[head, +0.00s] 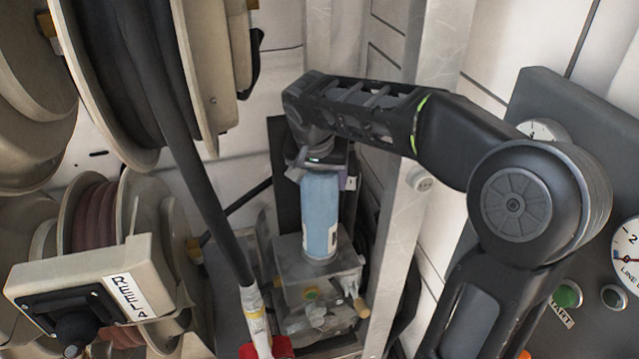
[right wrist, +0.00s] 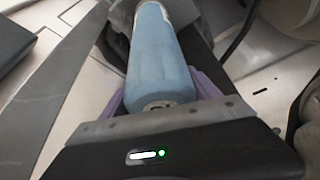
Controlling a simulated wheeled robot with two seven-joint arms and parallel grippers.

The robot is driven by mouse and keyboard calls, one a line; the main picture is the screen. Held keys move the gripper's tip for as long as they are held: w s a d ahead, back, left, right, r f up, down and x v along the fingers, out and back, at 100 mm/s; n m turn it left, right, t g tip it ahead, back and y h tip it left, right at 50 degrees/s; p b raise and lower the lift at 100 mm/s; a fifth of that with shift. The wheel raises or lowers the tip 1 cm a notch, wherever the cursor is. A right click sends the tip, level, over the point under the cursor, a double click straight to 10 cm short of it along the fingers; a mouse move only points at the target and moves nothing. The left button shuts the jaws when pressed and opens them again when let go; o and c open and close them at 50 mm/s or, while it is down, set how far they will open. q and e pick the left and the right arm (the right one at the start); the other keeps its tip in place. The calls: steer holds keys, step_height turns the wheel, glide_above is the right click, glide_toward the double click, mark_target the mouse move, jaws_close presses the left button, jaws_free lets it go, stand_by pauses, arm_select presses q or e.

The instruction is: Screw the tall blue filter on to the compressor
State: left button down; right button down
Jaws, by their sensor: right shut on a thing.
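The tall blue filter (head: 319,215) stands upright over the grey metal compressor block (head: 291,277) in the head view. Its lower end meets the top of the block; whether the thread is engaged cannot be seen. My right gripper (head: 318,172) is above the filter and shut on its upper end. In the right wrist view the filter (right wrist: 158,60) runs away from the camera between the purple fingers (right wrist: 160,95) of this gripper. My left gripper is not in view.
Large beige hose reels (head: 190,75) fill the left side, with a dark hose running down to a red-and-white nozzle (head: 258,325). A pale metal post (head: 405,220) stands right of the compressor. A grey gauge panel (head: 575,110) is at the far right.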

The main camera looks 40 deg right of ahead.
steer(key=shift+r, duration=0.1)
steer(key=shift+m+b, duration=0.4)
steer(key=shift+m, duration=0.4)
steer(key=shift+m+g+h, duration=0.4)
steer(key=shift+m, duration=0.2)
steer(key=m, duration=0.1)
steer(key=m+g, duration=0.1)
steer(key=shift+s+d+m, duration=0.15)
steer(key=shift+m, duration=0.25)
